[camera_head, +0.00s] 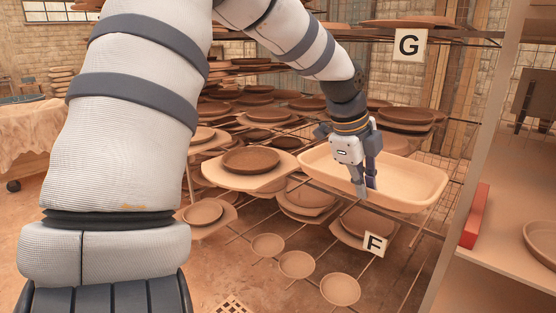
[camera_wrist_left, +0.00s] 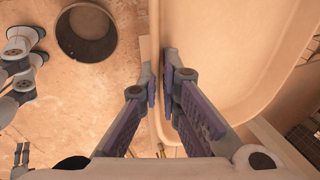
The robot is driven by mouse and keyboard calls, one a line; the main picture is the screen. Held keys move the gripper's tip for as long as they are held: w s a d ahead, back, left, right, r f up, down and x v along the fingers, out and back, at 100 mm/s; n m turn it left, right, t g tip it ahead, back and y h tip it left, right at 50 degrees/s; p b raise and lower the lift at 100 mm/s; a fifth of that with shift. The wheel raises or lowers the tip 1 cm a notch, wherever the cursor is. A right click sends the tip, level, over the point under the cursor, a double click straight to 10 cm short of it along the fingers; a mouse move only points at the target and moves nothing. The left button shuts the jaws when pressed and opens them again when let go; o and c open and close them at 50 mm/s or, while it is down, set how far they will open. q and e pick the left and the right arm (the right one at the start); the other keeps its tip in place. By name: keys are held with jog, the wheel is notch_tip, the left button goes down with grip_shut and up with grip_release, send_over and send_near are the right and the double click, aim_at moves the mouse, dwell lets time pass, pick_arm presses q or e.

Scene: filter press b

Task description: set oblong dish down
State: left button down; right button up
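The oblong dish (camera_head: 410,185) is a large pale clay tray with rounded corners and a raised rim. It lies about level at the rack, right of centre in the head view. In the left wrist view its wall and inside (camera_wrist_left: 225,65) fill the right half. My left gripper (camera_head: 365,190) points down at the near rim. In the left wrist view its fingers (camera_wrist_left: 161,85) are close together on both sides of the dish wall, pinching it. Whether the dish's underside rests on the rack bars is hidden. Part of my right arm, with a small gripper (camera_wrist_left: 22,152), shows at the left wrist view's left edge.
A board with a brown round plate (camera_head: 251,160) lies left of the dish. Several small round dishes (camera_head: 297,264) sit below. Signs G (camera_head: 409,45) and F (camera_head: 374,244) mark rack levels. A shelf unit with a red block (camera_head: 475,216) stands right. A round bin (camera_wrist_left: 86,32) stands on the floor.

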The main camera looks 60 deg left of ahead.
pick_arm(q)
jog(key=shift+s+d+f, duration=0.1)
jog(key=shift+s+d, duration=0.1)
jog(key=shift+d, duration=0.3)
jog(key=shift+s+d+f, duration=0.1)
jog(key=shift+s+d, duration=0.05)
jog(key=shift+d, duration=0.35)
jog(key=b, duration=0.3)
send_over(363, 220)
jog(key=s, duration=0.2)
notch_tip(363, 220, down, 9)
jog(key=shift+w+d+f, duration=0.1)
jog(key=shift+w+f, duration=0.05)
jog(key=f, duration=0.3)
jog(key=shift+w+a+f+b, duration=0.25)
jog(key=shift+w+f+b, duration=0.05)
jog(key=shift+f+b, duration=0.1)
jog(key=shift+r, duration=0.1)
pick_arm(e)
jog(key=s+f+g, duration=0.1)
jog(key=s+f, duration=0.3)
jog(key=shift+s+f+g, duration=0.3)
jog(key=shift+g, duration=0.1)
pick_arm(q)
jog(key=c, duration=2.2)
grip_release()
jog(key=shift+s+f, duration=0.1)
jog(key=shift+f, duration=0.15)
jog(key=o, duration=0.4)
